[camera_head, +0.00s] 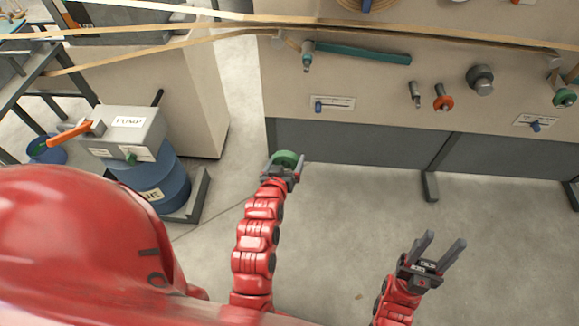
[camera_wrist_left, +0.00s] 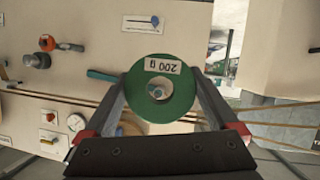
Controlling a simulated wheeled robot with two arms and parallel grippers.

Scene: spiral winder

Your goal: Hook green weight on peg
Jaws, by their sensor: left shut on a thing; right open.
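The green weight (camera_head: 286,158) is a round ring held in my left gripper (camera_head: 280,175), in front of the beige panel's lower edge in the head view. In the left wrist view the green weight (camera_wrist_left: 160,88) sits between the two fingers, with a "200 g" label and a centre hole. Through the hole a small grey-blue round end (camera_wrist_left: 156,90) shows; I cannot tell whether it is in the hole or behind it. A short grey peg (camera_head: 415,94) sticks out of the panel. My right gripper (camera_head: 444,248) is open and empty, above the floor at the right.
The beige panel (camera_head: 380,115) carries a teal bar (camera_head: 362,53), an orange-collared peg (camera_head: 442,98), a dark knob (camera_head: 481,78) and labelled blue switches. A pump box (camera_head: 130,130) on a blue drum (camera_head: 155,180) stands left. Tan belts (camera_head: 390,32) cross above. Floor below the panel is clear.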

